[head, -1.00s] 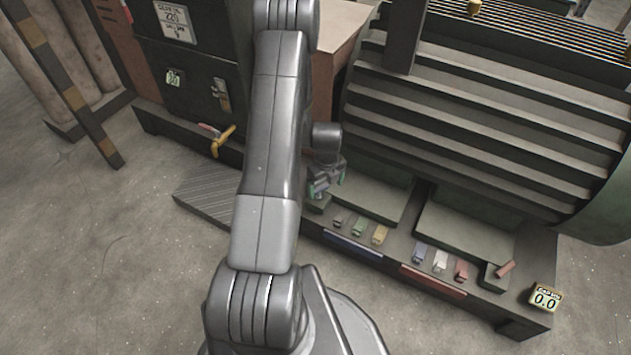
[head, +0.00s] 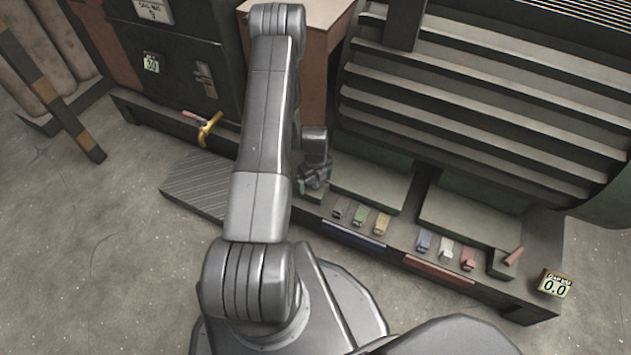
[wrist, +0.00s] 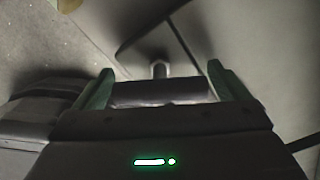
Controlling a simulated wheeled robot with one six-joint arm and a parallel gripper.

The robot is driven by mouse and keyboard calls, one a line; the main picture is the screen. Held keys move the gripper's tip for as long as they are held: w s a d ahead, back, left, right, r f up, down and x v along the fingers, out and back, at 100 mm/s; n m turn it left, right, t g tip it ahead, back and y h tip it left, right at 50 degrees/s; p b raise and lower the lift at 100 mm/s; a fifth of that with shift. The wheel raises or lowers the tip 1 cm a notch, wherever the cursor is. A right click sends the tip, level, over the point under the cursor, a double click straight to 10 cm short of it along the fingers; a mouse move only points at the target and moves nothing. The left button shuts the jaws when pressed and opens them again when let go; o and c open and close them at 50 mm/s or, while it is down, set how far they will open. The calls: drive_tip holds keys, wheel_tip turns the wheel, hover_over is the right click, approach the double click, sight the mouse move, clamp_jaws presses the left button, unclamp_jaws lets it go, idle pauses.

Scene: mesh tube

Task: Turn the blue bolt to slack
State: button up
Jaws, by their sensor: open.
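A small blue piece (head: 424,241) sits on the front ledge of the machine base, left of a white and a red one, above a red strip; I cannot tell if it is the blue bolt. My gripper (head: 314,182) is low at the left end of this ledge, left of the grey, green and yellow pieces and apart from the blue piece. In the wrist view my gripper (wrist: 160,80) is open, its two green fingers apart. A small grey upright bolt-like post (wrist: 160,69) shows just beyond and between the fingertips; its colour does not read as blue.
The ledge also holds a grey (head: 341,209), green (head: 360,216), yellow (head: 381,224), white (head: 446,248) and red piece (head: 468,259). A display (head: 554,285) reads 0.0. A ribbed machine (head: 490,110) stands behind. A yellow handle (head: 210,128) juts out at left.

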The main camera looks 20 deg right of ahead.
drive_tip(key=c, duration=1)
